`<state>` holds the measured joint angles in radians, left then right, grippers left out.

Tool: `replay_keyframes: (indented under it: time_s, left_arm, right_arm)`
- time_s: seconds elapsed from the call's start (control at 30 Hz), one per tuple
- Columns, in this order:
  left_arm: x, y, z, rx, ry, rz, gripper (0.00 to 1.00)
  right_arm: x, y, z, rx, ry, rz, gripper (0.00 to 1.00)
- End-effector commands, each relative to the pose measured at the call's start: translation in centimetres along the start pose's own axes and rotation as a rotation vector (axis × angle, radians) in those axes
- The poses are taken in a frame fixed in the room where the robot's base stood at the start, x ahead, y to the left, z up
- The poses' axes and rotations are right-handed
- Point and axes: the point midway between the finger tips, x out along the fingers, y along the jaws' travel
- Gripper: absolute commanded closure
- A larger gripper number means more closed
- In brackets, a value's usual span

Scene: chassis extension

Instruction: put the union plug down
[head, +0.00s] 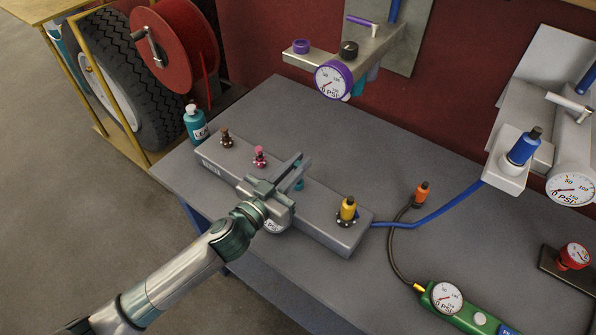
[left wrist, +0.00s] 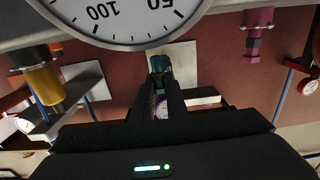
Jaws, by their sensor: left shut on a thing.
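My left gripper (head: 290,172) is over the middle of the grey manifold bar (head: 325,232) on the bench. It is shut on a small teal piece (head: 299,185), which I take to be the union plug. In the left wrist view the teal piece (left wrist: 158,64) shows between the fingertips, partly hidden by the fingers. I cannot tell whether it touches the manifold. A brown fitting (head: 226,138) and a pink fitting (head: 260,157) stand to the left on the bar, and a yellow fitting (head: 348,208) stands near its right end. My right gripper is not in view.
A teal bottle (head: 195,125) stands at the bench's left edge. A purple-rimmed gauge (head: 333,80) hangs at the back. A blue hose (head: 437,217), an orange plug (head: 422,189) and a green gauge tool (head: 465,308) occupy the right. The bench behind the manifold is clear.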

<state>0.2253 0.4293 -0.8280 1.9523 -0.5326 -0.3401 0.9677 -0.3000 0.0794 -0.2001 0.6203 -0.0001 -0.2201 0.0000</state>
Motion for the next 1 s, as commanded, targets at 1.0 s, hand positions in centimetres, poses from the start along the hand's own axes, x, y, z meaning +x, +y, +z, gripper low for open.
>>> replay_keyframes:
  time_s: [1.0]
  left_arm:
    - [1.1, 11.7, -8.4, 0.000, -0.004, 0.001, 1.00]
  right_arm:
    - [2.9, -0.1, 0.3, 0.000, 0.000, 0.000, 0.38]
